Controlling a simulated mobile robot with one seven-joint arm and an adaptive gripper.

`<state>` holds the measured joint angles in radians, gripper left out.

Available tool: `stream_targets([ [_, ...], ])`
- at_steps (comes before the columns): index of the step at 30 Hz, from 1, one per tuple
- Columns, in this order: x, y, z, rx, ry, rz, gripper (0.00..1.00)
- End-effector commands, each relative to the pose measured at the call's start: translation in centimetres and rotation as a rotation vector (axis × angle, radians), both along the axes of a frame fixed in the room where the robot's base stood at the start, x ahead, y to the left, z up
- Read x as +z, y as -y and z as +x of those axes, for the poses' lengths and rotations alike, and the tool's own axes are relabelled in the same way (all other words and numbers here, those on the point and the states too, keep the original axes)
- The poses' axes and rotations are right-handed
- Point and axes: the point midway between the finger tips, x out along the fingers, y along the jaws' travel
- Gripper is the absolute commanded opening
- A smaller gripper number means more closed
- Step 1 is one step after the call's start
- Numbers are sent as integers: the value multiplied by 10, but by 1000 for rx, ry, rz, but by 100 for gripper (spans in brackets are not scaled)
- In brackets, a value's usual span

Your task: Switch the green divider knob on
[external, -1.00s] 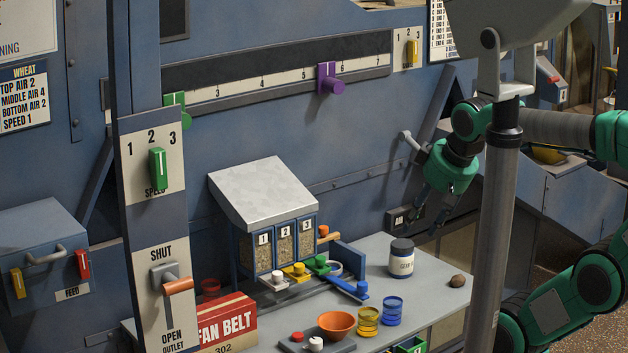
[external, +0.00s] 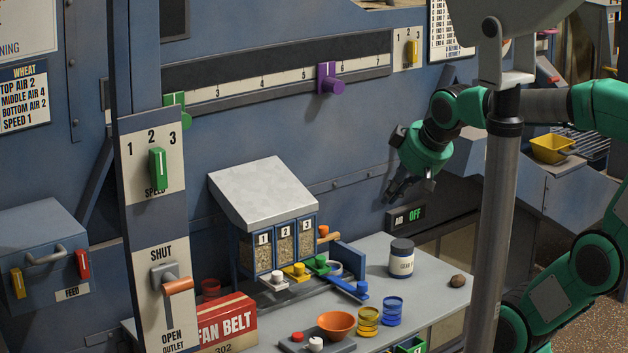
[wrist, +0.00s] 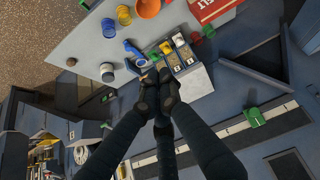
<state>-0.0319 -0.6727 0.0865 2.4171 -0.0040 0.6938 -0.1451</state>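A green knob (external: 175,108) sits at the left end of the numbered slide rail (external: 270,83). A green block (wrist: 254,117) shows on a pale strip in the wrist view. Another small green knob (external: 318,264) is under bin 3 of the grain box, and a green lever (external: 157,168) is on the speed plate. I cannot tell which is the divider knob. My gripper (external: 396,193) is in front of the blue wall, right of the grain box and apart from these knobs. Its fingertips (wrist: 158,80) are together with nothing seen between them.
A purple knob (external: 330,79) is on the rail near 6. An air display (external: 415,215) reads OFF below my gripper. A grey pole (external: 497,220) stands in the foreground.

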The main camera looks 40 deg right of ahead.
Motion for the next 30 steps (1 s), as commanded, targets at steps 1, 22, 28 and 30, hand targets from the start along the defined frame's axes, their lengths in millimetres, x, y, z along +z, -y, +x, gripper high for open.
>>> stream_targets([
  [1,8,-4,18,33,21,-17,0],
  [22,77,-96,278,514,514,-401,0],
  [28,84,-131,332,616,661,-531,0],
  [30,85,-145,348,647,712,-579,0],
])
